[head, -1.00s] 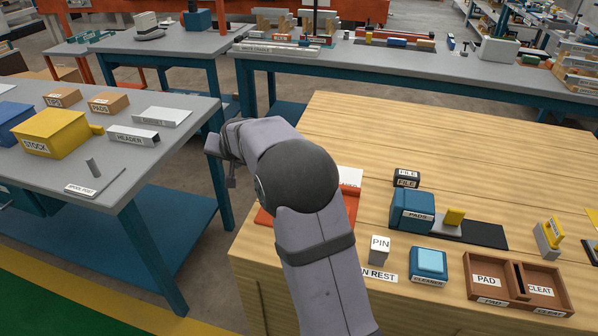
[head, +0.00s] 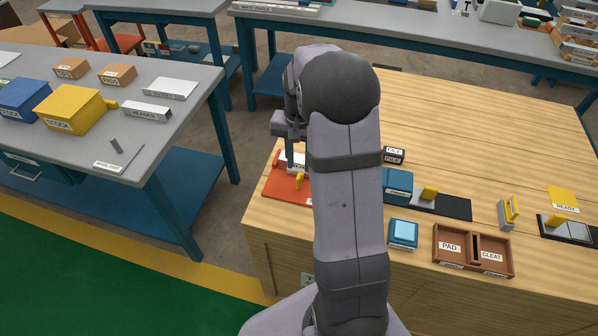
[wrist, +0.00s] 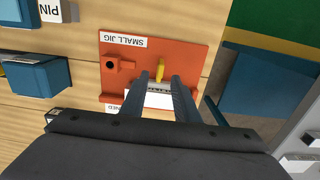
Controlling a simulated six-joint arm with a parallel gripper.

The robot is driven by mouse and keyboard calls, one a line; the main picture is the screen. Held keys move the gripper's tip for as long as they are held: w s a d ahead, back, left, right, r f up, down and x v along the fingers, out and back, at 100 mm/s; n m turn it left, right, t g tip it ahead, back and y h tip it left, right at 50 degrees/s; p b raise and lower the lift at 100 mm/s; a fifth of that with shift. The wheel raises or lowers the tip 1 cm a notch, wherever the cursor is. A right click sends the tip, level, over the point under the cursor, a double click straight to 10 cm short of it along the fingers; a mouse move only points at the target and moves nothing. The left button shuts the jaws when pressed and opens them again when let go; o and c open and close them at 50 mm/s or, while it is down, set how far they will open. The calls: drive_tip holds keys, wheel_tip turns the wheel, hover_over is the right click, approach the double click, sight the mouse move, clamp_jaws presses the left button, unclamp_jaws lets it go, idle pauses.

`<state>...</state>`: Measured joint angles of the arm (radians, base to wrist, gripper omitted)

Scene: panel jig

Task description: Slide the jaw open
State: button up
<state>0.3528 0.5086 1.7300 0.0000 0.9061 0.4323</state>
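An orange jig plate (wrist: 195,58) labelled SMALL JIG lies on the wooden table; part of it shows in the head view (head: 277,186). It carries an orange block with a dark hole (wrist: 118,64), a yellow upright piece (wrist: 160,68) and a white piece with a grey ridged edge (wrist: 148,99). The yellow piece also shows in the head view (head: 299,182). No part is labelled as the jaw, so I cannot tell which it is. My gripper (wrist: 160,78) is open over the plate. Its fingers are apart, with the yellow piece seen just beyond their tips. Contact is unclear.
To the right stand a blue PADS box (head: 397,187), a blue-topped block (head: 403,233), a wooden PAD/CLEAT tray (head: 440,257) and a FILE box (head: 393,155). A grey bench (head: 190,103) stands left across a gap. The table's far half is clear.

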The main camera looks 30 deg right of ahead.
sight(299, 176)
drive_tip(key=shift+f+p, duration=0.8)
drive_tip(key=shift+f, duration=2.9)
drive_tip(key=shift+c, duration=0.3)
clamp_jaws()
